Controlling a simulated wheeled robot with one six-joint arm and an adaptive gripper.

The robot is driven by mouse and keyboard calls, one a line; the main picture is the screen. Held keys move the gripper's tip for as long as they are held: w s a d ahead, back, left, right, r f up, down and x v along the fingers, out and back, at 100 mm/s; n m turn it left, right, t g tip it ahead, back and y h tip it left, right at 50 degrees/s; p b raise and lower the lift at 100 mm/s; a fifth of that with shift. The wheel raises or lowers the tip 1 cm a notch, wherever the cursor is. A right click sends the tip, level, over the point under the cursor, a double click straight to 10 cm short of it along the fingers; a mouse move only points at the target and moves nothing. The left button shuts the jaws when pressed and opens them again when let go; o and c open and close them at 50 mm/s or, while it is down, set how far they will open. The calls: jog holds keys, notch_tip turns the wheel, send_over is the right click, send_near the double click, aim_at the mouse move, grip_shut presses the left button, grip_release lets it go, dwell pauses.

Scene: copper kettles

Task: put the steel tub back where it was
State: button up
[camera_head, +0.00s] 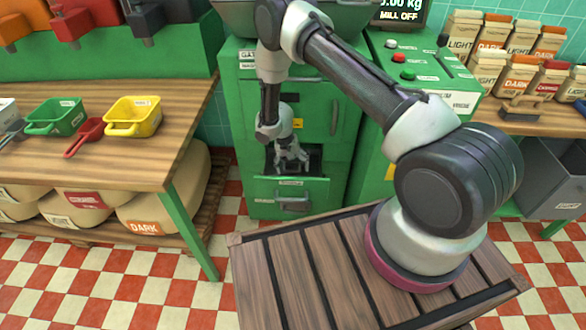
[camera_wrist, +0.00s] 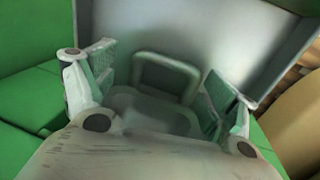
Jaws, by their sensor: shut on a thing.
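The steel tub (camera_wrist: 150,110) shows in the wrist view as a blurred grey shape with a loop handle (camera_wrist: 168,73), between the two green-padded fingers of my gripper (camera_wrist: 165,95). The fingers stand wide apart, one on each side of it, and my gripper is shut on it. In the head view my gripper (camera_head: 290,160) points down at the dark recess low in the front of the green mill cabinet (camera_head: 235,130). The tub is hard to make out there, as my gripper and the shadow hide it. I cannot tell whether it rests on the recess floor.
A wooden counter (camera_head: 150,165) with a green scoop (camera_head: 57,116), a yellow scoop (camera_head: 132,117) and a red scoop (camera_head: 84,137) stands at left. Labelled bags (camera_head: 487,70) stand on the right-hand shelf.

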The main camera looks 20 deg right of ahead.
jog(key=shift+s+f, duration=0.2)
jog(key=shift+f, duration=0.35)
jog(key=shift+f, duration=0.1)
jog(key=o, duration=0.9)
jog(key=r, duration=0.4)
jog(key=a+r, duration=0.1)
jog(key=r, duration=0.3)
jog(key=a+r, duration=0.1)
jog(key=r, duration=0.3)
jog(key=shift+w+a, duration=0.2)
jog(key=shift+w, duration=0.1)
